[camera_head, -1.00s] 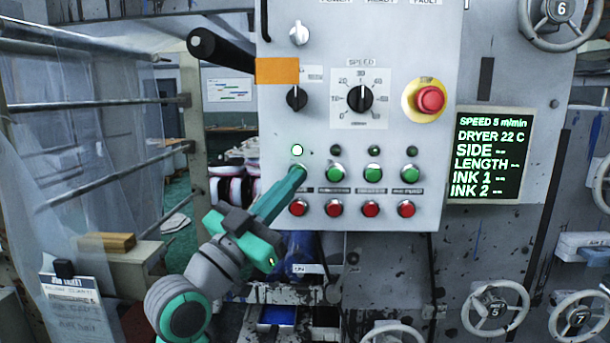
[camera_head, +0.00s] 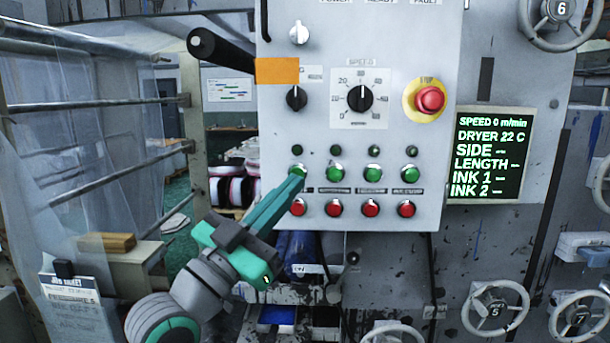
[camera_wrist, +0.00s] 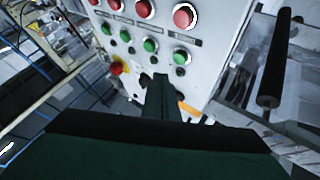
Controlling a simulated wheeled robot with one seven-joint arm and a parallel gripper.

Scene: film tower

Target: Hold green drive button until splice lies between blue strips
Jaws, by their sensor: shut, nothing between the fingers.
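The green drive button (camera_head: 298,171) is the leftmost green one on the grey control panel (camera_head: 400,60); its lamp (camera_head: 297,150) is dark. My gripper (camera_head: 297,180) is shut and empty, its tips just below and in front of that button. In the wrist view the button (camera_wrist: 181,57) is fully visible beside my gripper (camera_wrist: 159,80), and the tips look clear of it. The display (camera_head: 488,155) reads SPEED 0 m/min. Clear film (camera_head: 90,150) runs over rollers at the left. I cannot make out a splice or the blue strips.
Red buttons (camera_head: 298,208) sit right below the green ones. A red emergency stop (camera_head: 430,99), a speed dial (camera_head: 360,98) and a black handle (camera_head: 215,48) stand out around them. Handwheels (camera_head: 495,307) are at the right.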

